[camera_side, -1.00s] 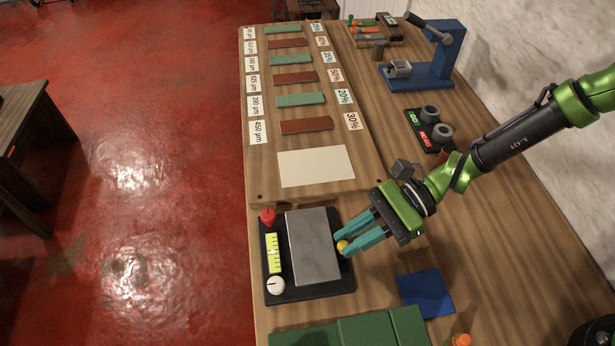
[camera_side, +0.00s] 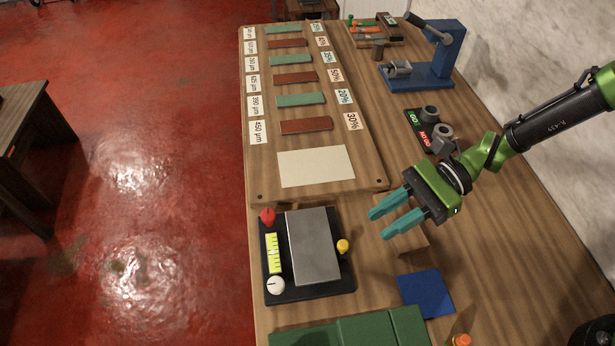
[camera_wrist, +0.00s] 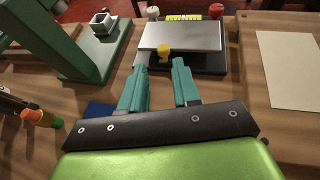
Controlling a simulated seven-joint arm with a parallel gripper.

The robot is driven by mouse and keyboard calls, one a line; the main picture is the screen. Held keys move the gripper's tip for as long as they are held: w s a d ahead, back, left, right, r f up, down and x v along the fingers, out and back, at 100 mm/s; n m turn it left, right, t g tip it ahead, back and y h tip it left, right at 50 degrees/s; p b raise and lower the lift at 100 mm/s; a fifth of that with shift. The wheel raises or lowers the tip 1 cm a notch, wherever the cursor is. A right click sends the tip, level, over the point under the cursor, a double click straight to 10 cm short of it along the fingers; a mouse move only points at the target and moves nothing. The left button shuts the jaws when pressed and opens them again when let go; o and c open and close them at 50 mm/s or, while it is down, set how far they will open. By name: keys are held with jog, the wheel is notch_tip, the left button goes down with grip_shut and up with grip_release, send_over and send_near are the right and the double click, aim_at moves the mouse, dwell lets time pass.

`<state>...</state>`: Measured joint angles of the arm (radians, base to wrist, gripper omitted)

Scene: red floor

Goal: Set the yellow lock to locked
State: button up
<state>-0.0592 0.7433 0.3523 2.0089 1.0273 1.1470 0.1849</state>
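The yellow lock (camera_side: 343,246) is a small yellow knob at the right edge of a black base (camera_side: 316,291) with a grey metal plate (camera_side: 314,244). It also shows in the wrist view (camera_wrist: 163,50), at the near edge of the plate. Which setting the lock is in cannot be told. My gripper (camera_side: 379,224) is open and empty, above and to the right of the lock, clear of it. In the wrist view the teal fingers (camera_wrist: 160,66) are apart with nothing between them.
A red knob (camera_side: 267,216), a yellow scale (camera_side: 274,253) and a white dial (camera_side: 276,285) sit on the base's left side. A blue pad (camera_side: 426,293) lies to the lower right. A pale sheet (camera_side: 316,166) lies behind the base.

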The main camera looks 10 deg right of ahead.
jog(key=v, duration=1)
jog(key=shift+d, duration=0.1)
jog(key=s+d+r+n+t+h, duration=0.1)
jog(key=s+d+n+h, duration=0.1)
jog(key=d+n+h, duration=0.25)
jog(key=s+d+r+n+t+h, duration=0.2)
jog(key=s+d+n+h, duration=0.1)
jog(key=d, duration=0.3)
jog(key=s+d+r+n+t+h, duration=0.3)
jog(key=d+r+t, duration=0.4)
jog(key=r, duration=0.5)
jog(key=shift+s+d+t, duration=0.3)
jog(key=shift+s+d, duration=0.25)
